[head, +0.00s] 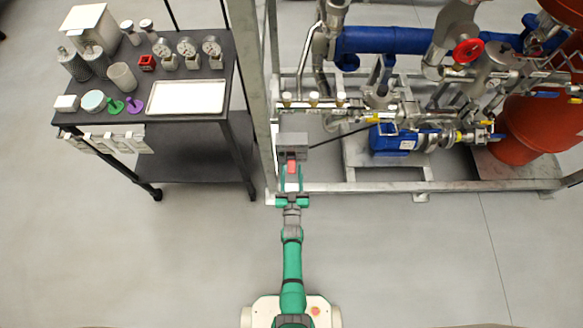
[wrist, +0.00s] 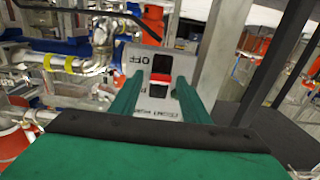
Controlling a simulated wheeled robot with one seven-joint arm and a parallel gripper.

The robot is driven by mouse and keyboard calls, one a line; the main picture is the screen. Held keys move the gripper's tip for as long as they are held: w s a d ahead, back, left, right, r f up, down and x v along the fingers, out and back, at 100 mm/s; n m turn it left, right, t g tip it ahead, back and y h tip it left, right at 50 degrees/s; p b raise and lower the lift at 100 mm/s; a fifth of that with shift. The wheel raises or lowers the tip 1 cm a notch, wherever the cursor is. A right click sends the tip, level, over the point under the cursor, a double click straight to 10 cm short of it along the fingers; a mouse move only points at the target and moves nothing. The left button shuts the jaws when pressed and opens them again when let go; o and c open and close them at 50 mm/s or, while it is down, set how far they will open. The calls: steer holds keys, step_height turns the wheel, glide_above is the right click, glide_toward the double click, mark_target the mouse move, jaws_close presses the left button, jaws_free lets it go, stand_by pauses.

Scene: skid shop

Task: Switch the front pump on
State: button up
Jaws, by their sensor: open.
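A grey switch box (head: 292,140) is fixed to the left end of the pump skid. In the wrist view its pale label plate (wrist: 138,60) reads "OFF" at one end, with smaller, upside-down lettering at the other that I cannot read surely. A red switch part (wrist: 159,77) sits in a dark slot in this plate; red also shows at the box in the head view (head: 291,166). My gripper (head: 292,174) is open in front of the box, its green fingers (wrist: 158,84) on either side of the switch. I cannot tell whether they touch it. A blue pump (head: 394,140) is on the skid.
A dark cart (head: 190,135) with gauges, jars and a white tray (head: 187,97) stands to the left. A grey upright post (head: 252,90) stands close left of the box. Pipes and a red valve wheel (head: 467,51) fill the right. Floor in front is clear.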

mark_target(292, 161)
steer(key=shift+w, duration=0.95)
steer(key=c, duration=1.1)
steer(key=shift+o, duration=0.2)
steer(key=shift+r+g, duration=0.5)
steer(key=shift+g, duration=0.55)
steer(key=shift+r+g, duration=0.45)
steer(key=shift+g, duration=0.6)
steer(key=shift+w+r+g, duration=0.1)
steer(key=shift+r+g, duration=0.25)
steer(key=shift+g, duration=0.8)
steer(key=shift+w+r+g, duration=0.1)
steer(key=shift+r+g, duration=0.25)
steer(key=shift+g, duration=0.8)
steer(key=o, duration=1.1)
steer(key=shift+c, duration=0.2)
